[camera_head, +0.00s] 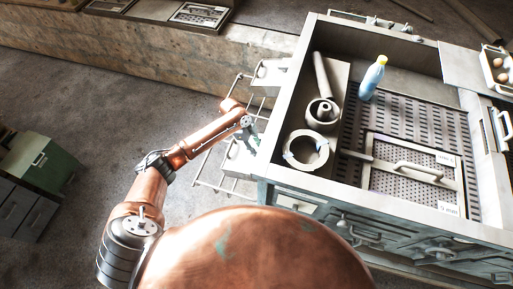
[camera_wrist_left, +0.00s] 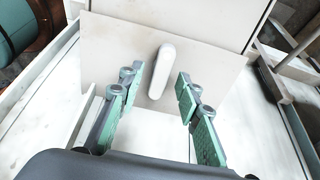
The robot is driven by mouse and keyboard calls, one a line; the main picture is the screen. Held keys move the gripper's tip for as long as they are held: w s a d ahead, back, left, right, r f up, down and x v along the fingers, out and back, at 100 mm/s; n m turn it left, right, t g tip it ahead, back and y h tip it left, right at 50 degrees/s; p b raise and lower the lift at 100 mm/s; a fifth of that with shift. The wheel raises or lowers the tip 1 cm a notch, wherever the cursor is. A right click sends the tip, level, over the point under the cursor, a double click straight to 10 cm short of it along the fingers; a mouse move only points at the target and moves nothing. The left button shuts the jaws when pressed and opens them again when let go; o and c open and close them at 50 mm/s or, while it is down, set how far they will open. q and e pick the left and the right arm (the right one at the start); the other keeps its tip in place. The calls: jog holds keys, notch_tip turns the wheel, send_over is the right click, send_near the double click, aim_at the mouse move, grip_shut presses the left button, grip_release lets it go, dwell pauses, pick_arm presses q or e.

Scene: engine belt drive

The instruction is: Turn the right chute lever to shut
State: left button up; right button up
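A white, rounded, elongated lever (camera_wrist_left: 162,72) stands slightly tilted on a pale square plate (camera_wrist_left: 118,52) in the left wrist view. I cannot tell whether it is the right chute's lever. My left gripper (camera_wrist_left: 156,88) is open, with green-padded fingers on either side of the lever. A gap shows between each finger and the lever, and nothing is held. In the head view my left gripper (camera_head: 249,131) is at the left side of the large grey cabinet, beside a pale box-like part (camera_head: 241,160). The lever cannot be made out there. My right gripper is not in view.
The cabinet (camera_head: 290,100) has an open top holding a bottle (camera_head: 372,78), a ring part (camera_head: 307,150) and a handled perforated panel (camera_head: 414,186). A thin metal rack (camera_head: 205,176) stands at its left side. Open floor (camera_head: 95,105) lies farther left.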

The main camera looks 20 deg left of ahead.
pick_arm(q)
jog(key=shift+f, duration=0.1)
jog(key=shift+c, duration=0.5)
grip_shut()
